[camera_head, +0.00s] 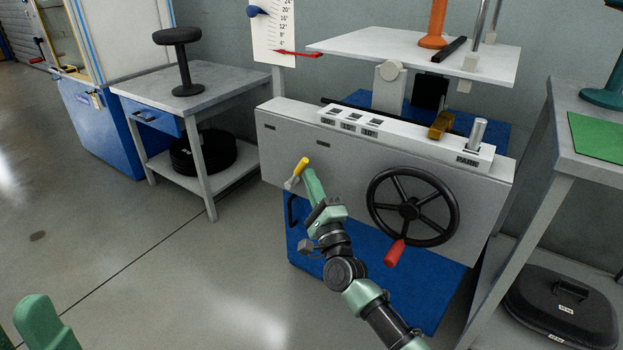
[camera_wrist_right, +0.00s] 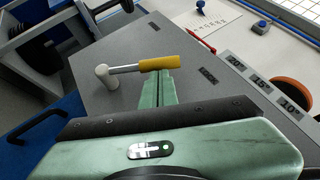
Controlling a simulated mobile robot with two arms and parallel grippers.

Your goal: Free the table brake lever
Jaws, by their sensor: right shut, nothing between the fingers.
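The brake lever (camera_head: 302,167) has a yellow grip on a metal arm and sits at the left part of the grey front panel (camera_head: 345,178). In the right wrist view the lever (camera_wrist_right: 160,64) lies across the picture, its pale pivot hub at the left and its yellow grip at the right. My right gripper (camera_head: 309,176) is shut and empty, its green fingertips right at the yellow grip; I cannot tell whether they touch it. A green part of my left gripper (camera_head: 45,322) shows at the bottom left; its jaws are mostly out of frame.
A black handwheel (camera_head: 410,208) with a red knob (camera_head: 396,253) is right of my right arm. A white slotted rail (camera_head: 400,133) tops the panel. A side table (camera_head: 198,90) stands left, a workbench (camera_head: 598,160) right. The floor at front left is clear.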

